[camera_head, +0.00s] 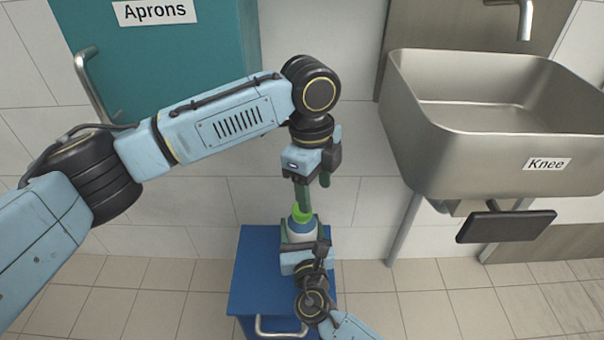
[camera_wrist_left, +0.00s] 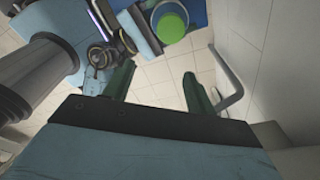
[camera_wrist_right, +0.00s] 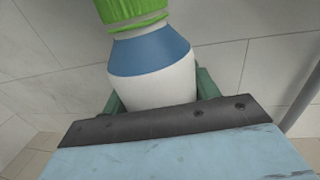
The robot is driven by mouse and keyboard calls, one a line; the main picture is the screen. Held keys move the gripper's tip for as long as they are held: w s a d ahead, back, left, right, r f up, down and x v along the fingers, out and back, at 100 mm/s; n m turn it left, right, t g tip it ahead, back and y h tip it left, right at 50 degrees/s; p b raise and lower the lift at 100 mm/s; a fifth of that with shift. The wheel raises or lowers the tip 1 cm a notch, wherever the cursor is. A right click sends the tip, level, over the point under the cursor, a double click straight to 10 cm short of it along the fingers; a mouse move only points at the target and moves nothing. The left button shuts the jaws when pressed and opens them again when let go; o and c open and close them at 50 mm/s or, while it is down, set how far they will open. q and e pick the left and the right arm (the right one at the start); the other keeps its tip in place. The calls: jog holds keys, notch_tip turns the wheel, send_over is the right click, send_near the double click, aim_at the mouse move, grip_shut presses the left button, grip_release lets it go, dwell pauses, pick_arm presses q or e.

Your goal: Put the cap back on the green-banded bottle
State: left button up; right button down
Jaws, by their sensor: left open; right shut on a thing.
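The bottle (camera_head: 300,228) is white with a blue shoulder. The right wrist view shows its white body (camera_wrist_right: 155,85) upright. A ribbed green cap (camera_wrist_right: 130,8) is at its neck, above a thin green ring; the cap's upper part is out of frame. The cap shows from above in the left wrist view (camera_wrist_left: 172,27) and in the head view (camera_head: 301,212). I cannot tell how tightly it sits. My right gripper (camera_head: 302,241) is shut around the bottle's body. My left gripper (camera_head: 314,194) is open, pointing down above the bottle; its fingers (camera_wrist_left: 157,85) hold nothing.
A blue cabinet (camera_head: 255,270) with a metal handle stands beneath the bottle. A steel sink (camera_head: 440,150) marked Knee, with a black knee pad (camera_head: 505,226), is at right. A teal Aprons locker (camera_head: 170,60) is behind my left arm. A tiled wall is behind.

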pick_arm(q)
jog(key=n, duration=0.7)
jog(key=w+a+n, duration=0.1)
jog(key=n, duration=0.3)
jog(key=shift+r, duration=0.35)
jog(key=n, duration=0.2)
jog(key=w+a+n, duration=0.1)
jog(key=n, duration=0.1)
jog(key=shift+w+a+f+n+t+y, duration=0.1)
jog(key=shift+a+n+t+y, duration=0.05)
jog(key=shift+n+t+y, duration=0.2)
send_over(297, 232)
jog(key=w+d, duration=0.1)
jog(key=w, duration=0.2)
jog(key=shift+s+f, duration=0.1)
jog(key=shift+f, duration=3.9)
jog(key=shift+c, duration=0.2)
jog(key=c, duration=1)
